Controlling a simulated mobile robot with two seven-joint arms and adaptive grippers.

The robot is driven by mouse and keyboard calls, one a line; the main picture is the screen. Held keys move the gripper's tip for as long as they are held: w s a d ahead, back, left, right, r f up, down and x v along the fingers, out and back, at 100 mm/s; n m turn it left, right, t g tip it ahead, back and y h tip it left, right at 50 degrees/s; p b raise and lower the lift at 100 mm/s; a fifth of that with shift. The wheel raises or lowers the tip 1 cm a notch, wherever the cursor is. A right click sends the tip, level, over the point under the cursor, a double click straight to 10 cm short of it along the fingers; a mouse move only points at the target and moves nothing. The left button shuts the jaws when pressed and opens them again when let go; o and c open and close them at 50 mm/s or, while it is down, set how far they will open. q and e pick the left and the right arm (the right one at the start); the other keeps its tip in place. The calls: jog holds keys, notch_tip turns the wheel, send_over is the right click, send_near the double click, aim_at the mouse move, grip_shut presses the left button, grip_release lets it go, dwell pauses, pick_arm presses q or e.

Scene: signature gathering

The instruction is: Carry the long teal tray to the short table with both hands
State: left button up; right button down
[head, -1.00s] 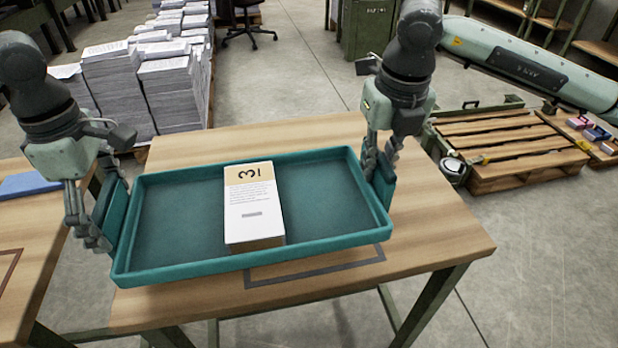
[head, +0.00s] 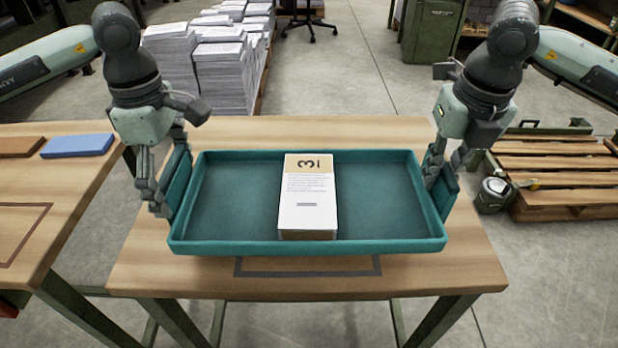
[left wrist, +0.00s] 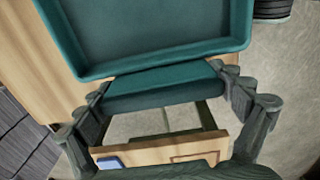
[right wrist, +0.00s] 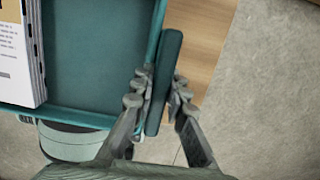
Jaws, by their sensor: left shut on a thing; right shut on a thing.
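The long teal tray (head: 230,246) is level in the head view, over a short wooden table (head: 440,280). Whether it touches the tabletop is hard to tell. A white and tan stack marked 3 (head: 308,195) lies in its middle. My left gripper (head: 168,200) is shut on the tray's left handle, which shows in the left wrist view (left wrist: 165,90). My right gripper (head: 443,182) is shut on the right handle, seen in the right wrist view (right wrist: 165,80). The tray's floor is bare on both sides of the stack.
A dark outlined rectangle (head: 300,268) is marked on the tabletop in front of the tray. Another wooden table (head: 70,195) stands at left with a blue block (head: 77,145) and a brown block (head: 20,146). Paper stacks (head: 222,70) stand behind; a wooden pallet (head: 560,170) lies at right.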

aim_at(433, 193)
pick_arm(q)
jog(key=shift+a+f, duration=0.1)
dwell(0.4)
